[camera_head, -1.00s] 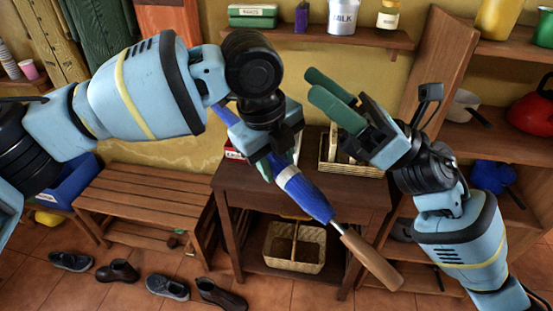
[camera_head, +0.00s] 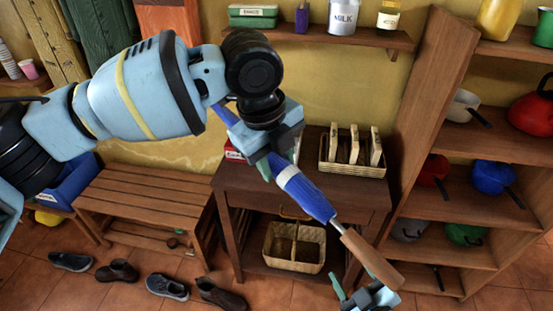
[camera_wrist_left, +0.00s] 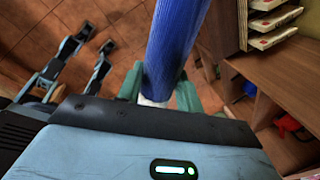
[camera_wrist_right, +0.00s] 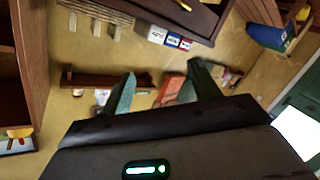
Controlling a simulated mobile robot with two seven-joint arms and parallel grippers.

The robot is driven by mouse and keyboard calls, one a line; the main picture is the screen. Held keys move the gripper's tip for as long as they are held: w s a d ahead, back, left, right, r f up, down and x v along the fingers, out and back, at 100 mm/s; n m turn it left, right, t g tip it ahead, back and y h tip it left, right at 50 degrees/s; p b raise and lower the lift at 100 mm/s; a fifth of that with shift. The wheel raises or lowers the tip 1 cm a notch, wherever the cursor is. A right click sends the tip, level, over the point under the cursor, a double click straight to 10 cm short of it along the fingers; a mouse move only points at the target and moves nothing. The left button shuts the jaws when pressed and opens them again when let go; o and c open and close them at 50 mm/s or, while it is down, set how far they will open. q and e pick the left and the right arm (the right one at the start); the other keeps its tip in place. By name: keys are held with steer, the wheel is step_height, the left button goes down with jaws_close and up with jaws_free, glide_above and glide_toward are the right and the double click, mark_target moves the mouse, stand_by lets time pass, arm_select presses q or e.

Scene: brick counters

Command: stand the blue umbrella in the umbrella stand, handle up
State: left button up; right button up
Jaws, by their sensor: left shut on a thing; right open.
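The blue umbrella (camera_head: 300,192) has a white band and a brown wooden handle (camera_head: 371,258). It is tilted in the head view, with the handle end low and to the right. My left gripper (camera_head: 277,165) is shut on its blue part; the left wrist view shows the blue canopy (camera_wrist_left: 174,45) between the fingers. My right gripper (camera_head: 354,279) is low, beside the handle, partly hidden and open. In the right wrist view its fingers (camera_wrist_right: 158,77) are apart with nothing between them. I cannot make out an umbrella stand in any view.
A slatted bench (camera_head: 140,203) and several shoes (camera_head: 168,288) are left. A shelf unit with pots (camera_head: 470,150) stands right.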

steer(key=s+d+f+m+g+h, duration=0.1)
steer(key=s+f+m+g, duration=0.5)
steer(key=s+f, duration=0.9)
steer(key=s+m, duration=0.1)
steer(key=s, duration=0.3)
steer(key=shift+d+f+m+g+h, duration=0.15)
steer(key=shift+d+m+g+h, duration=0.15)
steer(key=shift+g+h, duration=0.1)
